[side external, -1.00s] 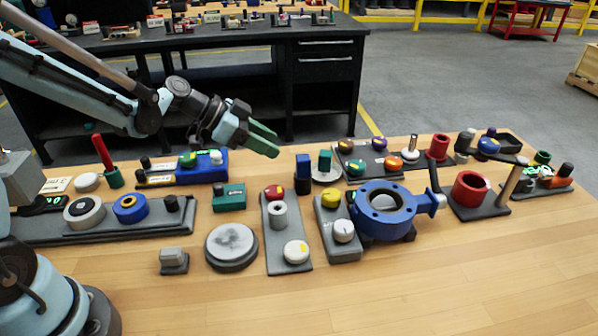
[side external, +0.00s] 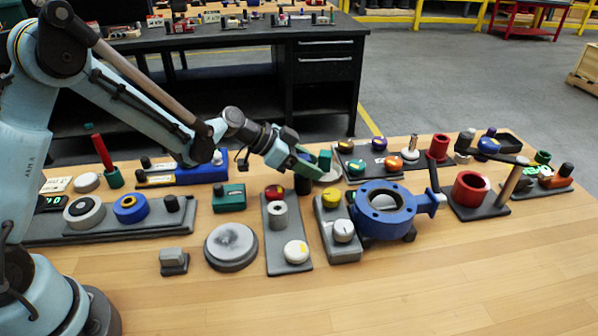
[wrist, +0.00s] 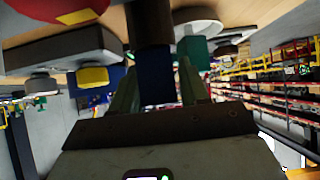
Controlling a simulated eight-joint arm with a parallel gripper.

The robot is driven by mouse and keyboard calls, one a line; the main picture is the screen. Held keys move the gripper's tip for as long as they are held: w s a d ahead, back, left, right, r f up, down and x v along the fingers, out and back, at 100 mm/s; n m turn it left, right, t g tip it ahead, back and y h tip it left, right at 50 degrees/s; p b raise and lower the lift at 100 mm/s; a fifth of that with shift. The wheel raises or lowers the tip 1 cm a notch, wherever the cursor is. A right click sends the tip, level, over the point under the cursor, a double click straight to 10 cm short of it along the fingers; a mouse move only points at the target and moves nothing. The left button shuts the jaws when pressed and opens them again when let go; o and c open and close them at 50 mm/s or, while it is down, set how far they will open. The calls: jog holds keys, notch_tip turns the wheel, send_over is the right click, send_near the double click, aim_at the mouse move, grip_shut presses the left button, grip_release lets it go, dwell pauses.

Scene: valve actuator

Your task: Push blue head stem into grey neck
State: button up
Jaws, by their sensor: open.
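The blue head (wrist: 157,90) shows in the wrist view between my gripper's two green fingers, with a dark part (wrist: 148,28) joined to it. In the side view its blue top is hidden by my gripper (side external: 309,164), and only the dark lower part (side external: 303,186) shows under the fingers. My gripper is open around the blue head; contact cannot be told. A short grey hollow cylinder (side external: 278,214) stands on a grey plate (side external: 290,262) in front. The blue valve body (side external: 385,215) has a grey end (side external: 441,200) at its right. I cannot tell which is the grey neck.
A teal block (side external: 325,158) on a pale disc (side external: 328,175) stands just right of my gripper. A red button (side external: 275,192) and a yellow button (side external: 332,197) stand in front. The table's front is clear.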

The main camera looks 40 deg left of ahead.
jog(key=shift+w+d+f, duration=0.1)
jog(key=shift+w+f, duration=0.05)
jog(key=shift+c, duration=0.4)
jog(key=c, duration=0.7)
jog(key=shift+r, duration=0.7)
jog(key=r, duration=0.3)
jog(key=shift+s+d, duration=0.25)
jog(key=s+d+r, duration=0.7)
jog(key=d, duration=0.1)
jog(key=s+a, duration=0.1)
jog(key=a, duration=0.1)
jog(key=s+a, duration=0.3)
jog(key=a, duration=0.1)
jog(key=shift+s+r, duration=0.3)
jog(key=shift+s, duration=0.1)
